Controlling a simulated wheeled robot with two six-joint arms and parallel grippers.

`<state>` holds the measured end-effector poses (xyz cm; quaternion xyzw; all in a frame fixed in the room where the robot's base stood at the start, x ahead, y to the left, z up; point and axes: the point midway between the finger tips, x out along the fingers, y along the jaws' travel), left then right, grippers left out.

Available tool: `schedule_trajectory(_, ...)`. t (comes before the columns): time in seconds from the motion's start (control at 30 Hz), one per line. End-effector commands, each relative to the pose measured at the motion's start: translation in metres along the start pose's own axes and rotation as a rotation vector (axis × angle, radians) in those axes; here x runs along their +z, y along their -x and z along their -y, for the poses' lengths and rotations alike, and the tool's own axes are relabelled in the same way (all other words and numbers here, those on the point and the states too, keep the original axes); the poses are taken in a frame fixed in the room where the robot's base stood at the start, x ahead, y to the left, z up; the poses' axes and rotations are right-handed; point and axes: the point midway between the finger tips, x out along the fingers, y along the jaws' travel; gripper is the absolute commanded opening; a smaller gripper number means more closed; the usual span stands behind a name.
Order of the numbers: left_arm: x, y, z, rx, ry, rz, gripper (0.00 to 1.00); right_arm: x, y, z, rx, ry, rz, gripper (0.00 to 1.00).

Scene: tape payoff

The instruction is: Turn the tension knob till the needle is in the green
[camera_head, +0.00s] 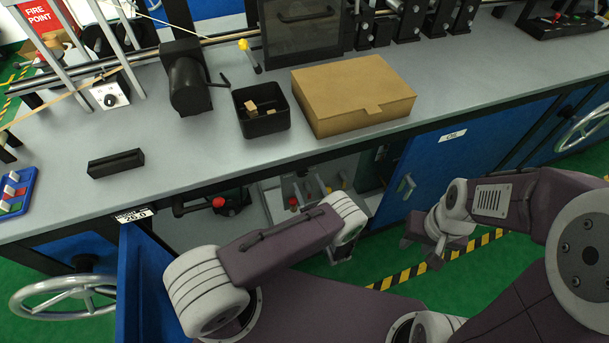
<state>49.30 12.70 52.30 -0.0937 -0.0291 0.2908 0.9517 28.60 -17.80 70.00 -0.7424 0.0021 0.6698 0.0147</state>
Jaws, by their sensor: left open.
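A small white box with a round black knob (110,98) stands on the left part of the grey bench, by the metal uprights. It is small in the picture, and I cannot make out a needle or a green band. My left gripper (340,254) is open below the bench's front edge, in front of the open under-bench space and far from the knob. My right gripper (424,254) hangs further right, in front of the blue cabinet. Its fingers are too small and angled to tell whether they are open. Neither gripper touches anything I can see.
On the bench (240,155) stand a black motor-like unit (187,82), a black bin with brown blocks (261,122), a cardboard box (352,93) and a black bar (116,163). A blue door (147,285) stands open at lower left, near a handwheel (70,298).

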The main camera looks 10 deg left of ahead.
Motion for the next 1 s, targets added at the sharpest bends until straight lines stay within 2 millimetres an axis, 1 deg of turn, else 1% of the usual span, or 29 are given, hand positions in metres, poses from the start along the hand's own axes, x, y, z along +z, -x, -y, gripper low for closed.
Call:
schedule_trajectory(0.03,-0.002,-0.011,-0.002,0.006,0.001,0.001,0.61,0.0,-0.004,0.0,0.0,0.0,0.0,0.36)
schedule_trajectory(0.1,-0.001,-0.023,-0.002,0.005,0.001,0.001,0.61,0.001,-0.006,0.0,0.0,0.0,0.0,0.36)
schedule_trajectory(0.2,-0.001,-0.035,-0.001,0.002,0.0,-0.001,0.61,0.001,-0.008,0.0,0.0,0.0,0.0,0.36)
schedule_trajectory(0.33,0.0,-0.042,0.0,0.001,0.0,-0.001,0.61,0.001,-0.009,0.0,0.0,0.0,0.0,0.36)
schedule_trajectory(0.53,0.0,-0.043,0.0,0.0,-0.001,-0.001,0.61,0.001,-0.008,0.0,0.0,0.0,0.0,0.36)
schedule_trajectory(0.57,0.0,-0.043,0.0,0.0,-0.001,-0.001,0.56,0.001,-0.008,0.0,0.0,0.0,0.0,0.36)
schedule_trajectory(0.6,0.0,-0.042,0.0,0.0,-0.001,-0.001,0.44,0.001,-0.008,0.0,0.0,0.0,0.0,0.36)
schedule_trajectory(0.67,0.0,-0.042,0.0,0.0,-0.001,-0.001,0.28,0.001,-0.008,0.0,0.0,0.0,0.0,0.36)
schedule_trajectory(0.7,0.0,-0.042,0.0,0.0,-0.001,-0.001,0.17,0.001,-0.008,0.0,0.0,0.0,0.0,0.36)
schedule_trajectory(0.77,0.0,-0.042,0.0,0.001,-0.001,-0.001,0.0,0.001,-0.008,0.0,0.0,0.0,0.0,0.36)
schedule_trajectory(1.0,0.0,-0.042,0.0,0.001,-0.022,-0.001,0.0,0.001,-0.009,0.0,0.0,0.0,0.0,0.36)
